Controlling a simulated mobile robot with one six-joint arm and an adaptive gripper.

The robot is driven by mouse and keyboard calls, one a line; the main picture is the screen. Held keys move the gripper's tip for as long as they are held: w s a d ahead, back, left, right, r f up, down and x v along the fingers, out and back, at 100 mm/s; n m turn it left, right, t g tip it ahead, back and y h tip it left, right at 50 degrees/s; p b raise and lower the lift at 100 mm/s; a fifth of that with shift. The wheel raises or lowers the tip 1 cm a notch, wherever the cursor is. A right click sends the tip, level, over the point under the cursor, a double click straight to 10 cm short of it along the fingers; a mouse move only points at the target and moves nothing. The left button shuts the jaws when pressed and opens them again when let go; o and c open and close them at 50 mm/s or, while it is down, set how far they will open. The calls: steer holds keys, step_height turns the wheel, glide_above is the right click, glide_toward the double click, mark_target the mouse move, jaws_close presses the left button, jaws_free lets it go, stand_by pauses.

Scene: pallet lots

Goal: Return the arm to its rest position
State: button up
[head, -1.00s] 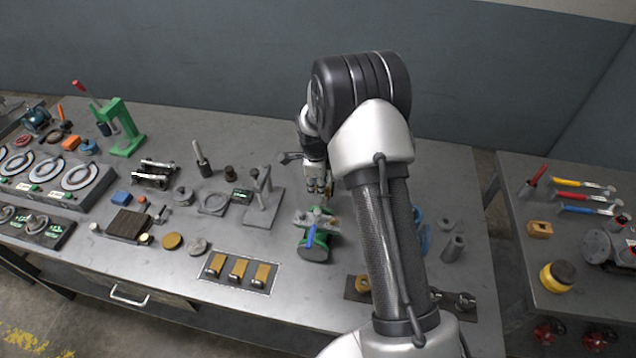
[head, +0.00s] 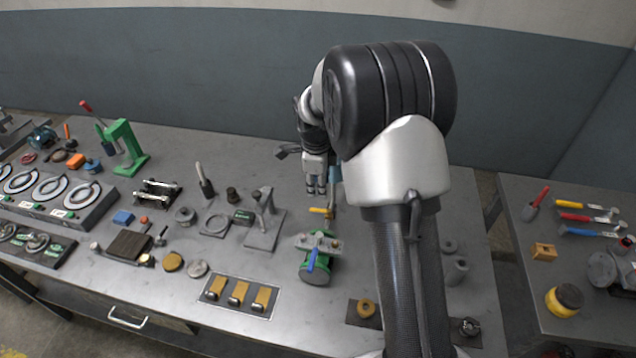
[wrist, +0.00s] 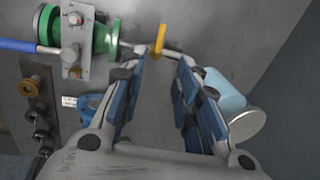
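My gripper (head: 317,186) hangs over the back part of the metal bench, just behind a green valve body (head: 318,268) with a blue handle. In the wrist view my gripper (wrist: 160,68) has its two blue-padded fingers spread apart, with nothing held between them. The green valve body (wrist: 103,37) shows at the upper left of that view, apart from the fingers. A yellow part (wrist: 158,40) is seen just beyond the fingertips; it also shows below my gripper in the head view (head: 320,211). My arm hides part of the bench's right side.
A grey stand (head: 264,220) is left of my gripper. A panel with yellow pieces (head: 239,294) is at the front. A light-blue cylinder (wrist: 228,95) lies beside the right finger. A green press (head: 125,147) stands back left. A second bench (head: 520,220) is at right.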

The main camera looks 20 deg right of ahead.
steer(key=s+a+r+n+t+b, duration=0.1)
steer(key=s+a+r+n, duration=0.4)
steer(key=s+r+n, duration=0.75)
steer(key=s+a+r+n+t, duration=0.1)
steer(key=s+n, duration=0.4)
steer(key=s, duration=0.5)
steer(key=s+a+r+n+y+b, duration=0.1)
steer(key=s+a+n, duration=0.2)
steer(key=s+n, duration=0.3)
steer(key=s, duration=0.5)
steer(key=shift+a+t, duration=0.25)
steer(key=shift+t, duration=0.15)
steer(key=shift+n, duration=0.25)
